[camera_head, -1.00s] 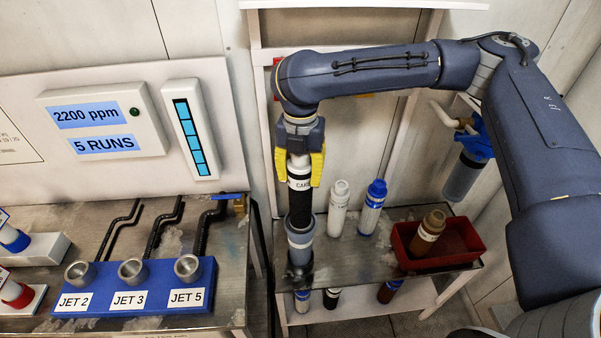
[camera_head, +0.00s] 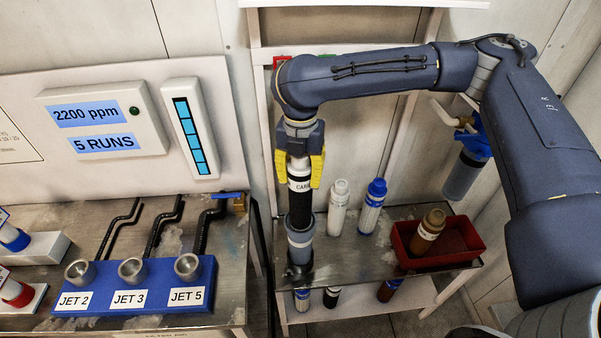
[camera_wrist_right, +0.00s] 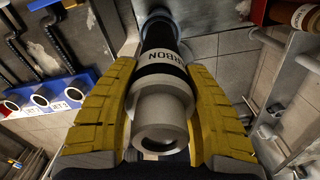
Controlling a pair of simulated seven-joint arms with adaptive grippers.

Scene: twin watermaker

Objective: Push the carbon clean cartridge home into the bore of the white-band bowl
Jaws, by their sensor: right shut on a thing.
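The carbon clean cartridge (camera_head: 300,207) is black with a white label band and a pale top cap. It stands upright over a grey bowl (camera_head: 299,246) on the steel shelf, its lower end inside the bowl's mouth and much of its body above the rim. My right gripper (camera_head: 300,176), with yellow fingers, is shut on the cartridge's top end from above. In the right wrist view the cartridge (camera_wrist_right: 163,75) lies between both fingers (camera_wrist_right: 160,125); its far end and the bore are hidden. My left gripper is not in view.
A white cartridge (camera_head: 338,210) and a blue-and-white one (camera_head: 373,208) stand right of the bowl. A red bin (camera_head: 457,245) holds a brown cartridge (camera_head: 428,233). A blue block (camera_head: 150,284) with several jet sockets is on the left bench. More cartridges sit on the lower shelf.

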